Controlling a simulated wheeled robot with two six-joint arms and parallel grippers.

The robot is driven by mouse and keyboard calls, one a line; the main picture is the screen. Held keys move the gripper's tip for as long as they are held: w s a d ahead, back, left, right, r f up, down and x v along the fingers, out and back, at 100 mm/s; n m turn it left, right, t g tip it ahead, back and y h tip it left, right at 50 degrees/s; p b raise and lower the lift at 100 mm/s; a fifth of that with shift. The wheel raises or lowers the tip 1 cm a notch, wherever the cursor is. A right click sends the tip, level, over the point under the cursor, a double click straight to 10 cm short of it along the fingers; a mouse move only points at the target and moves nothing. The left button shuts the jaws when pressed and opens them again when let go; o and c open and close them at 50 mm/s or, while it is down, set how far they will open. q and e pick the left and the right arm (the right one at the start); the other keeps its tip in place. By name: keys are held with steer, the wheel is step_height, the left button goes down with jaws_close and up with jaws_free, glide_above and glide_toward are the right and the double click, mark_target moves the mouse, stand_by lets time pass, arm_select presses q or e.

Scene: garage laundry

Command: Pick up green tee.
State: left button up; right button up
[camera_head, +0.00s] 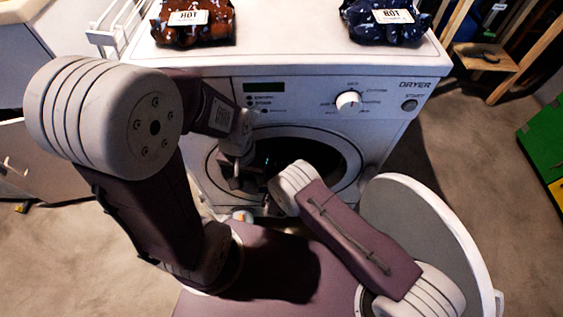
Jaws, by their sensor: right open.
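I see no green tee that I can make out; the dryer drum (318,158) is dark inside, with a few faint specks. The dryer (213,165) stands ahead with its round door (410,215) swung open to the right. My left gripper (243,182) hangs at the left side of the drum opening; its fingers are small and dark, so their gap cannot be read. My right arm reaches up from the lower right to the front of the opening. Its gripper cannot be made out, hidden behind the arm or in the dark.
A red-brown patterned bundle labelled HOT (198,31) and a dark blue patterned bundle with a label (380,28) lie on the dryer top. A white rack (112,35) stands at left. Wooden shelving (488,58) and a green panel (543,140) are at right.

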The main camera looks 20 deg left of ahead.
mark_target(283, 152)
steer(key=b+x, duration=0.3)
steer(key=x, duration=0.1)
steer(key=shift+w+f+b, duration=0.2)
steer(key=shift+f+b, duration=0.05)
steer(key=shift+b, duration=0.05)
steer(key=shift+w, duration=0.3)
steer(key=shift+r, duration=0.15)
jaws_close()
step_height(283, 152, up, 10)
steer(key=p, duration=0.6)
